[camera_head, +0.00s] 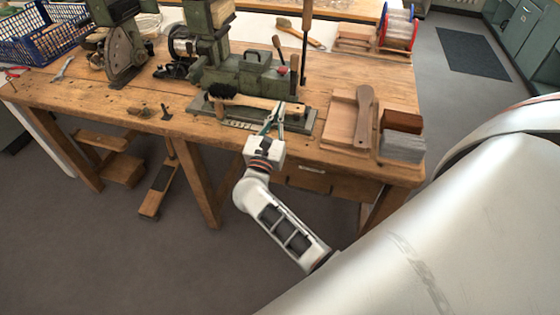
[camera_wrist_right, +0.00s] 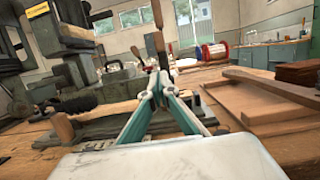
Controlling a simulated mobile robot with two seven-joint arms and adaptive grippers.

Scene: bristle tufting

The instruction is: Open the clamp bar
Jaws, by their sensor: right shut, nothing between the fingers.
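The green tufting machine (camera_head: 240,75) stands on the wooden bench, with a low fixture plate (camera_head: 305,122) in front. A brush with a wooden handle (camera_head: 255,102) and black bristles (camera_head: 222,90) at its left end lies across this fixture; its handle also shows in the wrist view (camera_wrist_right: 105,107). I cannot pick out the clamp bar for certain. A tall lever with a wooden handle (camera_head: 307,22) and a shorter one (camera_head: 278,42) rise behind the fixture. My right gripper (camera_head: 279,106) is shut and empty at the brush handle's right part; contact is unclear. My left gripper is out of view.
A wooden tray (camera_head: 340,130) holding a wooden paddle-shaped blank (camera_head: 364,112) lies right of the fixture. Brown and grey blocks (camera_head: 402,147) sit beside it. A red-rimmed spool (camera_head: 397,30) stands at the back right. A blue crate (camera_head: 40,35) is at the far left.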

